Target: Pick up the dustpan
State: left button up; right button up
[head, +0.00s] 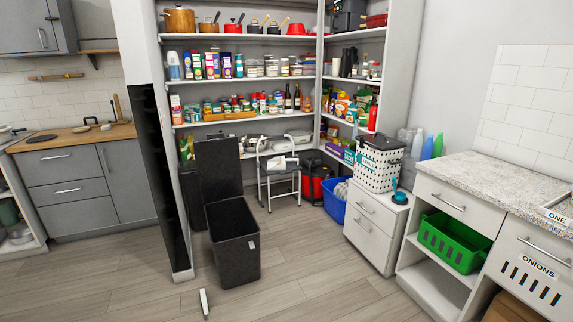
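I cannot pick out a dustpan with certainty. A small teal object with an upright handle (398,195) lies on top of the low white drawer cabinet, in front of the dotted container; it may be a dustpan or scoop. A white item (283,162) with a dark part lies on the grey step stool; its shape is too small to tell. A narrow white and dark object (204,303) shows on the floor at the bottom, also unclear. Neither of my grippers is in view.
A black open bin (232,244) stands on the floor left of centre. The step stool (279,183) and a blue tub (335,204) stand by the shelves. The white drawer cabinet (371,241) adjoins the right counter (500,187).

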aim_at(271, 164)
jog(key=i+l+z, duration=0.3)
jog(key=i, duration=1.05)
jog(key=i+j+z, duration=0.25)
jog(key=i, duration=1.1)
jog(key=i+j+u, duration=0.15)
jog(key=i, duration=0.7)
jog(key=i+j+u, duration=0.1)
jog(key=i, duration=0.75)
jog(key=i+j+z, duration=0.15)
jog(key=i+j, duration=0.15)
jog(key=i+j+z, duration=0.1)
jog(key=i+j, duration=0.2)
jog(key=i+j+z, duration=0.15)
jog(key=j, duration=0.25)
jog(key=i+j+z, duration=0.1)
jog(key=i+j, duration=0.25)
jog(key=i+j+z, duration=0.15)
jog(key=j, duration=0.3)
jog(key=i+j+z, duration=0.1)
jog(key=i+j, duration=0.25)
